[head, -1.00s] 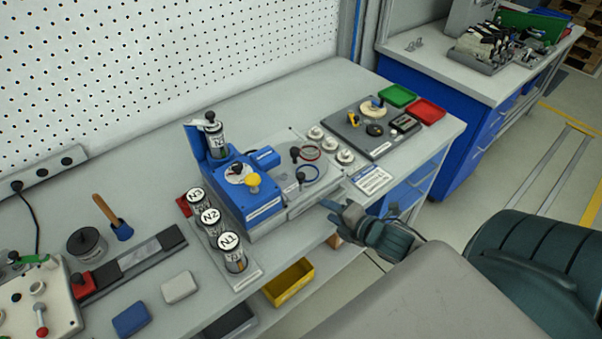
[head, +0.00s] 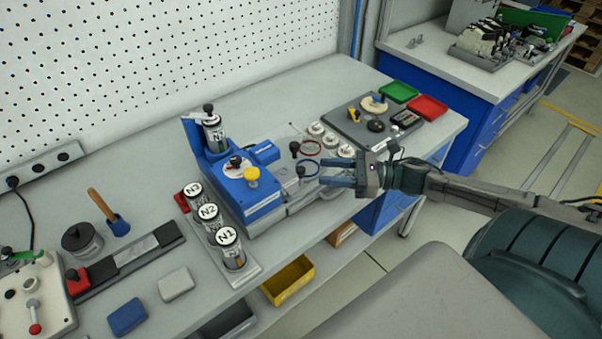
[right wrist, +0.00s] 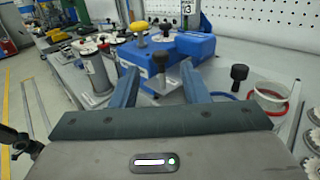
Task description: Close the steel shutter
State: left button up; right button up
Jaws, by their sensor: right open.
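The blue machine (head: 245,186) stands on the bench and also fills the upper middle of the right wrist view (right wrist: 160,52). A steel plate with a black knob (head: 300,171) lies at its right side; I take it to be the shutter. In the right wrist view the knob (right wrist: 160,61) stands upright, between and beyond my fingers. My right gripper (head: 324,171) is open and empty, its fingers pointing left toward the knob, apparently not touching it. How far the shutter is open cannot be told. My left gripper is not in view.
A second black knob (head: 294,147) stands behind, near a red ring (head: 310,148) and several white round parts. Canisters N1 (head: 232,252), N2 and N3 stand left of the machine. A grey fixture plate (head: 350,118) and green and red trays (head: 428,107) lie at the back right.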

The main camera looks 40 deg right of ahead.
aim_at(301, 168)
jog(key=shift+x, duration=3.65)
grip_shut()
